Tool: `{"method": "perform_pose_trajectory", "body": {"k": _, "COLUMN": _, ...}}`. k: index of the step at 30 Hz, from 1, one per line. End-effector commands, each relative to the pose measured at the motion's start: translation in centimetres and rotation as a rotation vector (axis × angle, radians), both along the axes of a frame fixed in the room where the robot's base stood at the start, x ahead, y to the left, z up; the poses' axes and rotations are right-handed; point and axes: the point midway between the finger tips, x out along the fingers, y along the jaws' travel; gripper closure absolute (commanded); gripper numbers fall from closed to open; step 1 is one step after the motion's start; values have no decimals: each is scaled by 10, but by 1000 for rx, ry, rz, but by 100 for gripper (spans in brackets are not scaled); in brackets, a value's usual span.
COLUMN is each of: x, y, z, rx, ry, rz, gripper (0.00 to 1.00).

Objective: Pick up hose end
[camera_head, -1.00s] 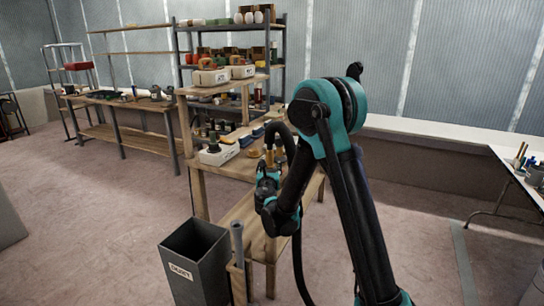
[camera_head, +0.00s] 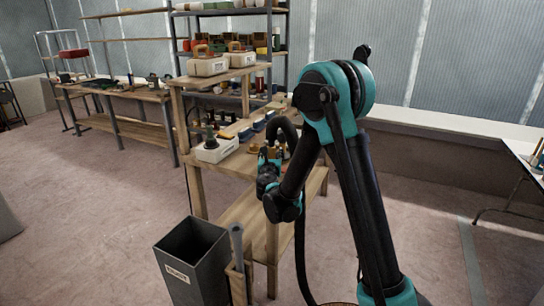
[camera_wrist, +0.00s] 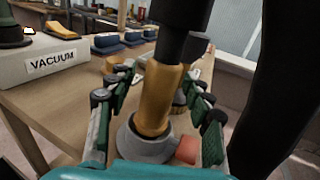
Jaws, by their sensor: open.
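The hose end is a brass fitting (camera_wrist: 158,98) on a black hose (camera_wrist: 182,30), upright in the wrist view. Its lower part stands in a grey round collar (camera_wrist: 146,146), with a reddish-orange piece (camera_wrist: 188,149) beside it. My gripper (camera_wrist: 158,110) is open, with one finger on each side of the brass fitting. I cannot tell whether either finger touches it. In the head view my gripper (camera_head: 270,158) is at the wooden workbench (camera_head: 232,163), and the black hose (camera_head: 283,124) arches above it. The fitting is hard to make out there.
A white box marked VACUUM (camera_wrist: 50,62) stands left on the bench top. Several dark blue blocks (camera_wrist: 105,44) lie behind. A grey bin (camera_head: 192,262) stands on the floor before the bench. Shelving (camera_head: 231,10) is behind; floor at left is open.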

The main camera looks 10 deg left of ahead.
Motion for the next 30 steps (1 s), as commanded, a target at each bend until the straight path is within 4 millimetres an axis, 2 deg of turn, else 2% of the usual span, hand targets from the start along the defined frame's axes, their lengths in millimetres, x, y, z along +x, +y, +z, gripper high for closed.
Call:
{"method": "perform_pose_trajectory", "body": {"k": 2, "x": 0, "y": 0, "z": 0, "rx": 0, "ry": 0, "rz": 0, "gripper": 52}}
{"method": "perform_pose_trajectory", "body": {"k": 13, "x": 0, "y": 0, "z": 0, "rx": 0, "ry": 0, "rz": 0, "gripper": 98}}
{"method": "perform_pose_trajectory", "body": {"k": 24, "x": 0, "y": 0, "z": 1, "rx": 0, "ry": 0, "rz": 0, "gripper": 100}}
{"method": "perform_pose_trajectory", "body": {"k": 30, "x": 0, "y": 0, "z": 11, "rx": 0, "ry": 0, "rz": 0, "gripper": 100}}
